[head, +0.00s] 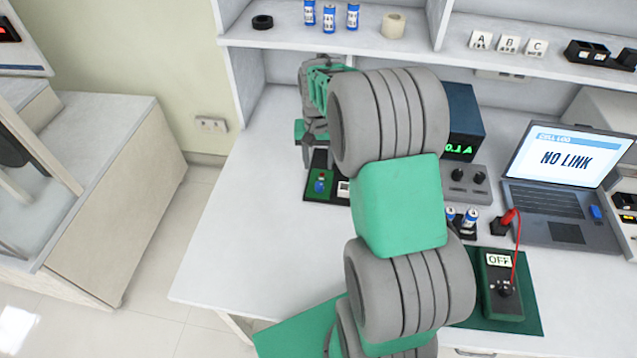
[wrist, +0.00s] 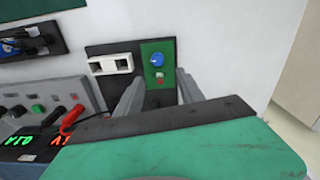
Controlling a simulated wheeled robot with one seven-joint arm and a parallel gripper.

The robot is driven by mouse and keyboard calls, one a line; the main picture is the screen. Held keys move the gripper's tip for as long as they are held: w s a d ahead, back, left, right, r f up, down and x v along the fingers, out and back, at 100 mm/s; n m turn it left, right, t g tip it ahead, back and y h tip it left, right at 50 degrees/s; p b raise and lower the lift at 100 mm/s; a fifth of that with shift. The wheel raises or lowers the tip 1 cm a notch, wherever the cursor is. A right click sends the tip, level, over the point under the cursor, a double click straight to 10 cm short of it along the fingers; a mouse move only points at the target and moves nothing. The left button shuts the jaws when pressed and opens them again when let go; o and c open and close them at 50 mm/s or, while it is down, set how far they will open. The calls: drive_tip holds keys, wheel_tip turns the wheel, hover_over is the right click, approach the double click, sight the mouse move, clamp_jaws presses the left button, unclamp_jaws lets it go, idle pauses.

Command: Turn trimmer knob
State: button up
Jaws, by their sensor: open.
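The trimmer knob is a small blue round knob (wrist: 157,60) on a green board (wrist: 148,48) in the wrist view. A small red part sits beside it on the same board. In the head view the blue knob (head: 320,186) shows on the green board just below my gripper. My gripper (wrist: 159,76) is open, its two grey fingers on either side of the board's near end in the wrist view. The knob lies beyond the fingertips there, with nothing between the fingers seen gripped. I cannot tell the height gap. My arm hides part of the board's surroundings in the head view.
A white slotted block (wrist: 110,64) sits beside the board on the same dark base. A grey knob unit (head: 465,183), a laptop (head: 565,190) and a meter (head: 501,285) with a red lead stand right. The white bench (head: 245,220) is clear at left.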

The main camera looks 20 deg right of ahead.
sight(319, 184)
drive_tip(key=shift+s+a+f+m, duration=0.1)
drive_tip(key=shift+s+f+m, duration=0.25)
drive_tip(key=shift+s+m, duration=0.1)
drive_tip(key=shift+f, duration=0.3)
wheel_tip(319, 184, down, 7)
drive_tip(key=shift+w+p, duration=0.15)
drive_tip(key=shift+p, duration=0.25)
drive_tip(key=shift+c, duration=0.6)
clamp_jaws()
